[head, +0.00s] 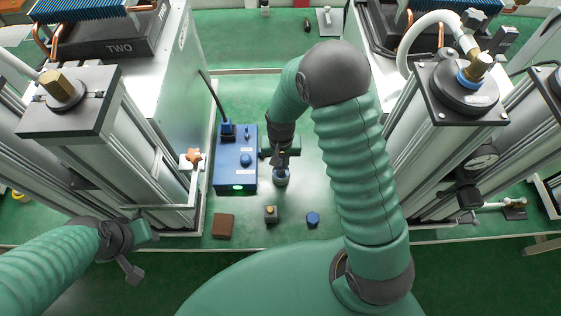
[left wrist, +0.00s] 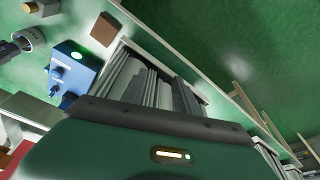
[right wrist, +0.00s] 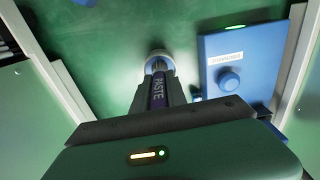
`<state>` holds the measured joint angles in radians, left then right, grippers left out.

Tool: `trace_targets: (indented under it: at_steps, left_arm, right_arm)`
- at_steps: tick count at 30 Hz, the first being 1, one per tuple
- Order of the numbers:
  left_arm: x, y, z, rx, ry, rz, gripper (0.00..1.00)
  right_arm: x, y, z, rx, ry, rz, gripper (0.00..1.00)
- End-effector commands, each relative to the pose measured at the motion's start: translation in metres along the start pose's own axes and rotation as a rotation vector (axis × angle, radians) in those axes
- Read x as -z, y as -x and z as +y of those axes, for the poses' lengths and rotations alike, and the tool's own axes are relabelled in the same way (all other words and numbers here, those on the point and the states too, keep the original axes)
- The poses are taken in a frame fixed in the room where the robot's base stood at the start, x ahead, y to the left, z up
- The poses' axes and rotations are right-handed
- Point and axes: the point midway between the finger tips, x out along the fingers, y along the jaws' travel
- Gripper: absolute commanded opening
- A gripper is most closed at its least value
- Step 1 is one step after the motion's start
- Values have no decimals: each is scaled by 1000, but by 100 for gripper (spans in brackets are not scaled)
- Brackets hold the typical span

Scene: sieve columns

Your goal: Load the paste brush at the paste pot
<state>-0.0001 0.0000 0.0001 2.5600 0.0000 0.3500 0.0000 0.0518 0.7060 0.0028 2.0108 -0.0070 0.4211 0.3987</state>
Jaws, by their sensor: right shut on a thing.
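My right gripper (head: 281,160) is shut on the paste brush, just above the paste pot (head: 281,179). In the right wrist view the brush (right wrist: 158,88) shows as a dark purple handle lettered PASTE between the fingers. It points at the round, pale pot with a blue rim (right wrist: 159,56). The brush tip overlaps the pot opening; how deep it sits is hidden. The pot also shows at the upper left of the left wrist view (left wrist: 29,42). My left gripper (head: 134,260) is at lower left, away from the pot, and its opening is unclear.
A blue box (head: 235,175) with a knob and green light stands left of the pot. A brown block (head: 223,225), a small brass-topped block (head: 271,214) and a blue hexagonal piece (head: 313,218) lie in front. Tall metal columns (head: 95,150) flank the green floor.

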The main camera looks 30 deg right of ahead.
Motion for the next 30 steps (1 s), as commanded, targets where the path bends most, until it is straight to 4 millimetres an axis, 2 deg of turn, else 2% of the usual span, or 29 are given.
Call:
trace_targets:
  at_steps: [6,25,30]
  left_arm:
    - [1,3,0,0,0,0,36]
    - [14,57,0,0,0,0,36]
    - [15,62,0,0,0,0,36]
  right_arm:
    - [0,3,1,-2,-1,-2,0]
    - [0,65,0,-1,-1,0,0]
    - [0,71,0,-1,-1,-1,0]
